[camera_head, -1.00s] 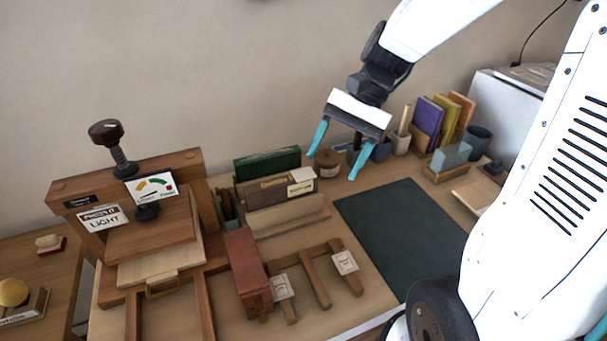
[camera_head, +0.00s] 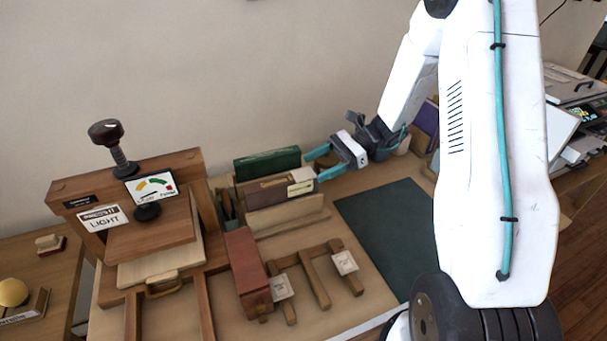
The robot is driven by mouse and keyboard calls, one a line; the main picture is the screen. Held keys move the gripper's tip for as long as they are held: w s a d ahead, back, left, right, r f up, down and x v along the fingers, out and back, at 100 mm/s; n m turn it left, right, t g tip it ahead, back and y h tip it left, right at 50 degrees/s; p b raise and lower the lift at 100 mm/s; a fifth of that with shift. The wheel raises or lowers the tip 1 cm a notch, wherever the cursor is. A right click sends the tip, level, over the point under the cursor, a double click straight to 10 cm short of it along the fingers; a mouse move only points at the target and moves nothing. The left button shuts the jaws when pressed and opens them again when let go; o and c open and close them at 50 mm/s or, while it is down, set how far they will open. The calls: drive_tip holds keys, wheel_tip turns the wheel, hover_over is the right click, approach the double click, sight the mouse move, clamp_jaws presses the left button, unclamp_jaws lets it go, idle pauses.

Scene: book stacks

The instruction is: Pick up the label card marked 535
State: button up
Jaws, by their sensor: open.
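My gripper (camera_head: 315,167) is open and points left, with two teal fingers apart and nothing visible between them. Its tips are just right of a pale label card (camera_head: 301,174) at the right end of a brown box-like book (camera_head: 265,195); I cannot tell whether they touch it. Two more white cards lie on the wooden cradle: one on its left arm (camera_head: 282,288) and one on its right arm (camera_head: 345,262). The print on all these cards is too small to read, so I cannot tell which is marked 535.
A green book (camera_head: 267,163) stands behind the brown one. A red-brown book (camera_head: 247,270) lies left of the cradle. A wooden press (camera_head: 130,215) with a black knob stands at left. The dark green mat (camera_head: 392,230) is clear where visible.

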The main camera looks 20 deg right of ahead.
sight(301, 175)
drive_tip(key=x, duration=0.5)
drive_tip(key=shift+f, duration=0.15)
drive_tip(key=c, duration=1.1)
